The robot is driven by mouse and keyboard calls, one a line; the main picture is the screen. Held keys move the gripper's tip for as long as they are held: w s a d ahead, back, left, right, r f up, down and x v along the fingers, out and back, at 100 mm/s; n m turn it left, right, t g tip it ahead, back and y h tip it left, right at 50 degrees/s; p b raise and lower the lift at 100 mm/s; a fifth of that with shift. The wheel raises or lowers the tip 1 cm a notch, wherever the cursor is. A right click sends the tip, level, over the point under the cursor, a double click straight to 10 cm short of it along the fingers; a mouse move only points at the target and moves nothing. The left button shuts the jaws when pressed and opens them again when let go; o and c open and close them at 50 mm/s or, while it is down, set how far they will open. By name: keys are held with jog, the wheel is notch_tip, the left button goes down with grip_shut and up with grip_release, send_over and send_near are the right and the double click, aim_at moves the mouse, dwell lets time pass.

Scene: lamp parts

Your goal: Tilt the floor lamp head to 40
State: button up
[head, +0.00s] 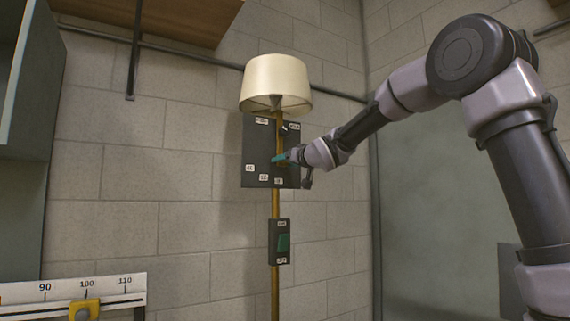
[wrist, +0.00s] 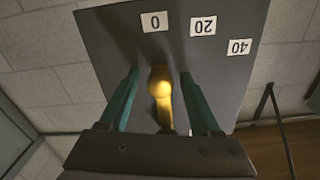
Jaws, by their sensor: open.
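The floor lamp has a cream shade (head: 275,84) on a brass pole (head: 275,205). In the wrist view the panel (wrist: 225,65) shows labels 0 (wrist: 154,22), 20 (wrist: 203,26) and 40 (wrist: 239,47); 20 and 40 appear upside down. A gold lever with a round end (wrist: 161,88) stands out between my fingers and points roughly toward 0. My gripper (head: 284,157) is at the panel, open. Its teal fingers (wrist: 160,80) are on both sides of the lever, with visible gaps.
A dark box with a green rocker switch (head: 283,243) is on the pole below the panel. A ruler (head: 60,294) with a yellow slider (head: 84,309) is at the lower left. A shelf (head: 150,18) is above. A block wall stands behind the lamp.

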grip_shut()
dwell(1.4)
